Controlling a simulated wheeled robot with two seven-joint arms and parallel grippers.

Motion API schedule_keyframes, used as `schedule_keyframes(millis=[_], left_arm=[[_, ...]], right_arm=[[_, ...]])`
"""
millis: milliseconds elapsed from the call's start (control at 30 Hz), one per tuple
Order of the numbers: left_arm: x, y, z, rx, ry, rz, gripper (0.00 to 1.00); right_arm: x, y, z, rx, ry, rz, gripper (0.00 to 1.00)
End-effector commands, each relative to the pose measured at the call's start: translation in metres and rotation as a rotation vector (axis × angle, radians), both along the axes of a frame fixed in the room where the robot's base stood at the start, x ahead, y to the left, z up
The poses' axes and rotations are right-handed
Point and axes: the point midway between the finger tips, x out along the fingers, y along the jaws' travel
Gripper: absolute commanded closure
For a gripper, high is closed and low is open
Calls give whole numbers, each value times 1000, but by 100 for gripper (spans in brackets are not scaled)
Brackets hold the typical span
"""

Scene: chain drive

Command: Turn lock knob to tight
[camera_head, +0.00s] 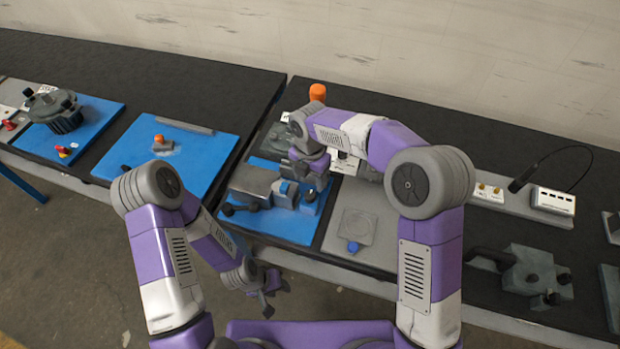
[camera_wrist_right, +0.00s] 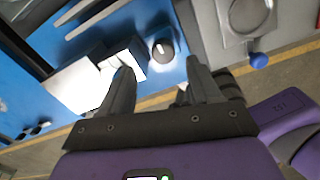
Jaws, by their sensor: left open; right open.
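A round dark knob (camera_wrist_right: 162,50) with a pale mark on its face sits on the blue board in the right wrist view. I take it to be the lock knob; its tight mark cannot be read. In the head view, a small dark knob (camera_head: 311,196) shows at the board's right side, below my right gripper. My right gripper (camera_wrist_right: 158,72) is open and empty, its fingertips on either side of the knob in the picture, apparently above it. My right gripper (camera_head: 312,172) also shows in the head view. My left gripper (camera_head: 270,290) is open and empty in front of the table edge.
A grey block (camera_head: 252,180) stands left of the knob on the blue board (camera_head: 290,228). A grey plate (camera_head: 375,236) with a blue knob (camera_head: 352,247) lies to the right. An orange knob (camera_head: 317,92) stands behind my right arm. A blue panel (camera_head: 190,140) lies left.

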Motion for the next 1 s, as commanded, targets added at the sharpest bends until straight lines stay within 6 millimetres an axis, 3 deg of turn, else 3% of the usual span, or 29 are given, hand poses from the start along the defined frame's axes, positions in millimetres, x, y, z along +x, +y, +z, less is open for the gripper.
schedule_keyframes(millis=[400,800,1000], left_arm=[[0,0,-7,0,1,1,57],[0,0,-7,0,0,0,57],[0,0,-7,0,0,0,57]], right_arm=[[-1,-1,-62,-2,5,-1,37],[-1,-1,-71,0,1,-2,37],[-1,0,-71,0,1,-2,67]])
